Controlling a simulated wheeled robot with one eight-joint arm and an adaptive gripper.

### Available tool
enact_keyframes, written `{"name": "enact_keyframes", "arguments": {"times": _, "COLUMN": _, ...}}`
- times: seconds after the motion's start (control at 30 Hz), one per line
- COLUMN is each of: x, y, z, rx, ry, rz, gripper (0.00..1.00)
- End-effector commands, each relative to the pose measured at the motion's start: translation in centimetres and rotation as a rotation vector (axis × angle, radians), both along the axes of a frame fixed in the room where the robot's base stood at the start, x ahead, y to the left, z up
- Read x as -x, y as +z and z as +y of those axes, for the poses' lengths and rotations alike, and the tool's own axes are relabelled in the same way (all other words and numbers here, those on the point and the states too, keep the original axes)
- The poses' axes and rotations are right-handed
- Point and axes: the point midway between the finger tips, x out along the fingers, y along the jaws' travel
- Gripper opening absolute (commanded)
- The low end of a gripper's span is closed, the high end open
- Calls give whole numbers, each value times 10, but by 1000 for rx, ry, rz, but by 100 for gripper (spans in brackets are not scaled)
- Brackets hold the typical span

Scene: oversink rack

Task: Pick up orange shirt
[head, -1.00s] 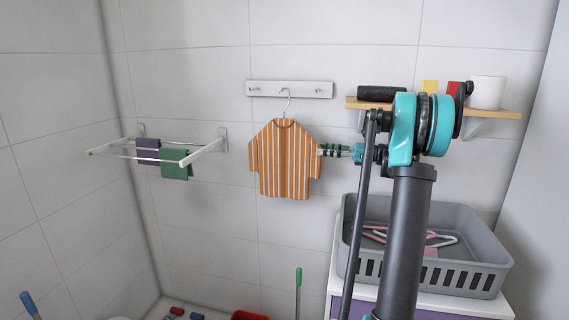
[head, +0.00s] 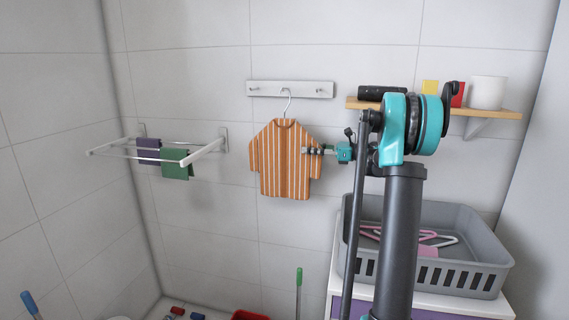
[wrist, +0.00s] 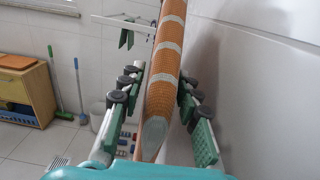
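The orange shirt (head: 284,160) with pale stripes hangs on a hanger from a white wall hook rail (head: 290,89). My gripper (head: 312,150) is at the shirt's right sleeve in the head view. In the wrist view the shirt (wrist: 166,75) runs edge-on between the two fingers of my gripper (wrist: 161,98). The fingers are open, one on each side of the cloth, with gaps visible on both sides. The sleeve end lies low between them.
A wall drying rack (head: 190,158) with a purple and a green cloth is at left. A shelf (head: 508,112) with a white cup (head: 487,92) is at right, above a grey basket (head: 474,280) holding hangers. The wall is close beside the right finger.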

Motion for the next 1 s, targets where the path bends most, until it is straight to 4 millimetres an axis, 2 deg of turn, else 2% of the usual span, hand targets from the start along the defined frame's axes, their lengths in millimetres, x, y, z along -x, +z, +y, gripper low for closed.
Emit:
{"name": "enact_keyframes", "arguments": {"times": 0.03, "x": 0, "y": 0, "z": 0, "rx": 0, "ry": 0, "rz": 0, "gripper": 23}}
{"name": "enact_keyframes", "arguments": {"times": 0.23, "x": 0, "y": 0, "z": 0, "rx": 0, "ry": 0, "rz": 0, "gripper": 0}}
{"name": "enact_keyframes", "arguments": {"times": 0.77, "x": 0, "y": 2, "z": 0, "rx": -1, "ry": 0, "rz": 0, "gripper": 0}}
{"name": "enact_keyframes", "arguments": {"times": 1.0, "x": 0, "y": 22, "z": 0, "rx": -1, "ry": 0, "rz": 0, "gripper": 0}}
